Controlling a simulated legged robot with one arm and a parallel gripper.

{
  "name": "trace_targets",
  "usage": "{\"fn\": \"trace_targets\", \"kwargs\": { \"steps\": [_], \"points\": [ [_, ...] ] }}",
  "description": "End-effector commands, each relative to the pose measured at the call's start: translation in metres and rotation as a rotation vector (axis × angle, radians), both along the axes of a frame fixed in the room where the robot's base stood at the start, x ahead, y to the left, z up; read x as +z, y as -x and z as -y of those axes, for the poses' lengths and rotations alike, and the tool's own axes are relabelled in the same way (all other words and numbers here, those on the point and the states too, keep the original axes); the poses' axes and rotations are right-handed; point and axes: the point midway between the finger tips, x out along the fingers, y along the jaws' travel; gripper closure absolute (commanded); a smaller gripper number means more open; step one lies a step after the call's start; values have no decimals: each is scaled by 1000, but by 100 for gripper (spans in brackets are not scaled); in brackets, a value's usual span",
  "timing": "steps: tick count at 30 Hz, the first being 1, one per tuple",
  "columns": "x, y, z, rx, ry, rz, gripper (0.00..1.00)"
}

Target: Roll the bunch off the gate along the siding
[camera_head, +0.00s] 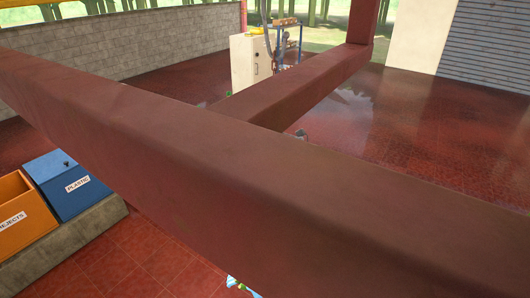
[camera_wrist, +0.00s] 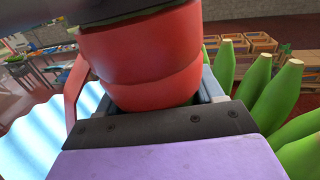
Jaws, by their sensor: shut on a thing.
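In the wrist view my gripper (camera_wrist: 158,104) is shut on a thick red rounded piece (camera_wrist: 140,55), whose lower end sits between the jaws. A dark band crosses the top of this piece. Green bananas (camera_wrist: 258,82) of the bunch stand close on the right, with cut-looking pale tips; the rest of the bunch is hidden. In the head view a big red-brown beam (camera_head: 230,170) crosses the foreground, and another beam (camera_head: 300,88) branches from it toward the back right. My gripper and the bunch cannot be made out there. I cannot tell which part is the gate or the siding.
Blue (camera_head: 72,190) and orange (camera_head: 22,222) bins labelled PLASTIC and REJECTS stand at the left. A pale cabinet (camera_head: 250,62) and a blue-framed rack (camera_head: 288,45) stand at the back. The red tiled floor (camera_head: 430,125) is open at right. Crates (camera_wrist: 300,72) show behind the bananas.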

Motion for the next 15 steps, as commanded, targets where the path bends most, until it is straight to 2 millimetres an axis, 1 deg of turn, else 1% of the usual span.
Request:
{"fn": "trace_targets", "kwargs": {
  "steps": [13, 14, 15],
  "points": [
    [2, -2, 4, 3, -5, 4, 88],
    [2, -2, 4, 2, -4, 4, 32],
    [2, -2, 5, 2, -4, 4, 28]
  ]
}}
